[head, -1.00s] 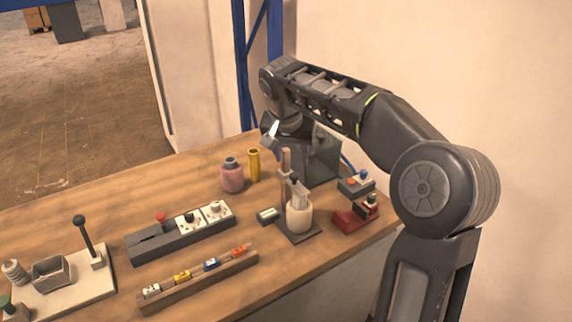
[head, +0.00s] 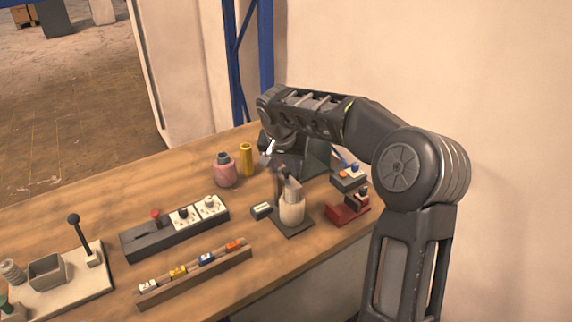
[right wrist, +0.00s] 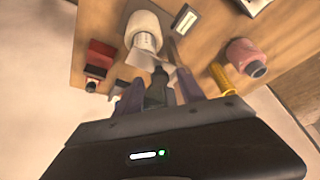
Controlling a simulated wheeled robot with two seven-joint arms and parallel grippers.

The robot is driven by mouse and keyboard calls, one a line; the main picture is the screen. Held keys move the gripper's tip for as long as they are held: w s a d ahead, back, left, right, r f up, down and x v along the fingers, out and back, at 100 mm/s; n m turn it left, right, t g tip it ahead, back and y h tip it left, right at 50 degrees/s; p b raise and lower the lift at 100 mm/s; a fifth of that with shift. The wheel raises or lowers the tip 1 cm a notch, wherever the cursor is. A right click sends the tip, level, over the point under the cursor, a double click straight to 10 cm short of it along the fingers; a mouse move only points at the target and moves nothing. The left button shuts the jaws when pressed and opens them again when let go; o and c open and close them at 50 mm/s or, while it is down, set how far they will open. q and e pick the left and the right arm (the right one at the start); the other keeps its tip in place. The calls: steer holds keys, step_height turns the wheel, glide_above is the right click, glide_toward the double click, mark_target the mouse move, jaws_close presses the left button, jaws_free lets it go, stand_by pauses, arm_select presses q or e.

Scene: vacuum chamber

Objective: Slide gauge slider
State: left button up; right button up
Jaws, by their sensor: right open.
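A gauge-like stand with a dark base plate (head: 294,228), a cream cylinder (head: 292,211) and a thin upright part (head: 292,187) is right of centre on the bench in the head view. The cream cylinder also shows at the top of the right wrist view (right wrist: 146,24). I cannot tell which part is the slider. My right gripper (head: 276,166) is at the stand's upper end, pointing down, partly hidden by its own wrist. In the right wrist view, its fingers (right wrist: 156,86) are apart, with a dark grey piece (right wrist: 157,92) between them; contact is unclear. My left gripper is not in view.
A red block (head: 348,208) and a grey box with buttons (head: 348,178) stand right of the stand. A pink jar (head: 224,172) and a yellow cylinder (head: 246,160) are behind left. A switch panel (head: 175,229), a rail with coloured blocks (head: 195,272) and a lever plate (head: 84,280) lie left.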

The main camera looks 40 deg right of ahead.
steer(key=shift+c, duration=0.5)
jaws_close()
stand_by(0.9)
